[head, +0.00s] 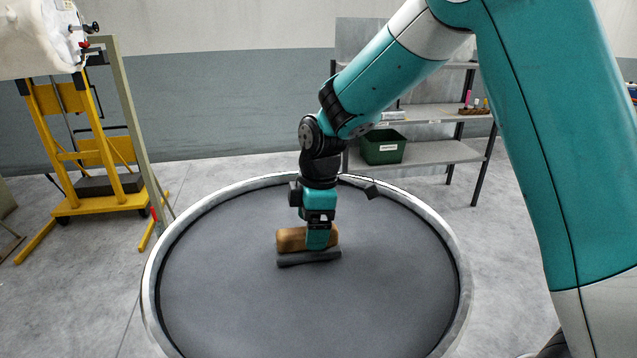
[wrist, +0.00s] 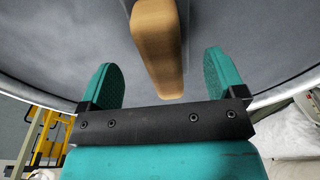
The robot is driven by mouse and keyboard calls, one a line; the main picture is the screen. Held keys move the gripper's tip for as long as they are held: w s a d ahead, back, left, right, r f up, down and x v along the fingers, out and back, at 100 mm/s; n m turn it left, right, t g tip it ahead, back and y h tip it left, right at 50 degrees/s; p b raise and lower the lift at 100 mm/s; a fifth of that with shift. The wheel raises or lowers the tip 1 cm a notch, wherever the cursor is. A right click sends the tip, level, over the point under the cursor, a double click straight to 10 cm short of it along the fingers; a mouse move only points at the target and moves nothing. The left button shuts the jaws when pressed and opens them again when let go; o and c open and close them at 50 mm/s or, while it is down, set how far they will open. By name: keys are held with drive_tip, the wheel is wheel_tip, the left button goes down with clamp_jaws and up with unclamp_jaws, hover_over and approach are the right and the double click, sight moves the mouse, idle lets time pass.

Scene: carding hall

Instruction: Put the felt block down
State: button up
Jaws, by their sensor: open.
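The felt block has a brown wooden grip (head: 291,239) on top of a dark grey slab (head: 308,258). It sits on the grey floor of a large round pan (head: 230,300), around its middle, and looks level. My gripper (head: 318,240) is directly above it, pointing down, with a teal finger in front of the grip. In the wrist view the wooden grip (wrist: 158,45) lies between the two spread fingers of my gripper (wrist: 162,62), with gaps on both sides. The slab's contact with the pan floor is hard to see closely.
A grey shelf (head: 425,153) with a green bin (head: 383,147) stands behind. A yellow lift frame (head: 100,200) is at left. The pan floor around the block is clear.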

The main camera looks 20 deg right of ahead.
wheel_tip(320, 180, up, 13)
drive_tip(key=d+b, duration=0.2)
drive_tip(key=s+a+f+m+y, duration=0.1)
drive_tip(key=s+a+f+m, duration=0.1)
drive_tip(key=s, duration=0.6)
drive_tip(key=s+a+f+m+y, duration=0.1)
drive_tip(key=s+m, duration=0.3)
drive_tip(key=s, duration=0.5)
drive_tip(key=s+a+f+m, duration=0.2)
drive_tip(key=s+a, duration=0.2)
drive_tip(key=s, duration=0.4)
drive_tip(key=shift+s+f+m+y, duration=0.15)
drive_tip(key=shift+f+m+y, duration=0.2)
drive_tip(key=shift+m+y, duration=0.05)
